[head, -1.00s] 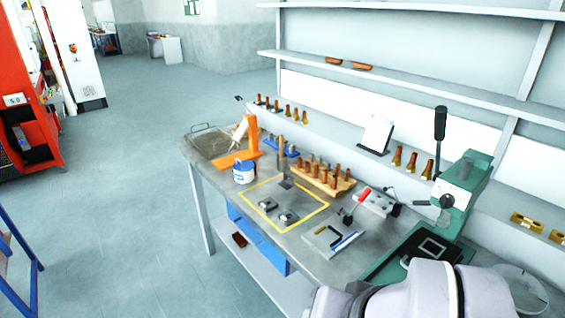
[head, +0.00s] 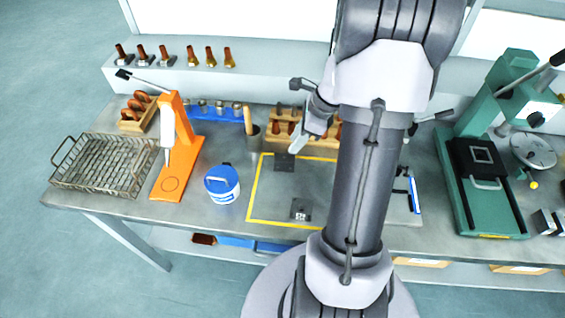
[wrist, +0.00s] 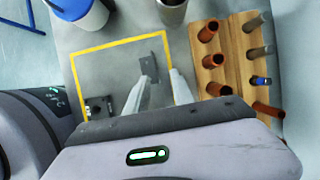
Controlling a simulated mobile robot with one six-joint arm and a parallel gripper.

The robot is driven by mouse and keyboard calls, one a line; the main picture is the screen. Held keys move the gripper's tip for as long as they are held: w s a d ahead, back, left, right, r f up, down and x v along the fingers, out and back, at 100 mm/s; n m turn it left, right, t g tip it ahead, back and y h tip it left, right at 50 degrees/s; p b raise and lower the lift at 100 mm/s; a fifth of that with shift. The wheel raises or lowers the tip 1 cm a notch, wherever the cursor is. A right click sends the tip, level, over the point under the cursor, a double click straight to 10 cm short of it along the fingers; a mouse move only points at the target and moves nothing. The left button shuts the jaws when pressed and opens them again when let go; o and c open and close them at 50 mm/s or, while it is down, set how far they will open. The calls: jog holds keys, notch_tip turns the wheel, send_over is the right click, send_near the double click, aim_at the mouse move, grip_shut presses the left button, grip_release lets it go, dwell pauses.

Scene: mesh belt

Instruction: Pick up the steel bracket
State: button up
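The steel bracket (head: 284,163) is a small dark grey plate-like part on the bench, inside the yellow outline near its back edge. In the wrist view the bracket (wrist: 149,55) lies just beyond my fingertips, roughly in line with the gap between them. My gripper (wrist: 159,77) is open, its two pale fingers apart with nothing between them. In the head view my gripper (head: 297,145) is above and slightly right of the bracket; my arm hides part of the outlined area.
A dark block (head: 301,209) sits near the outline's front edge. A wooden rack (wrist: 238,50) of copper-coloured pieces stands close right of my gripper. A metal cup (head: 254,141), blue-white tub (head: 222,184) and orange stand (head: 178,170) are left. A green press (head: 490,150) is right.

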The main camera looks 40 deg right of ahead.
aim_at(286, 155)
jog(key=b+x, duration=0.1)
jog(key=x, duration=0.1)
jog(key=b+x, duration=0.1)
jog(key=x, duration=0.1)
jog(key=b+x, duration=0.1)
jog(key=x, duration=0.1)
jog(key=shift+s+a+f, duration=0.2)
jog(key=shift+a, duration=0.25)
jog(key=shift+w, duration=0.15)
jog(key=shift+r, duration=0.1)
grip_shut()
dwell(0.5)
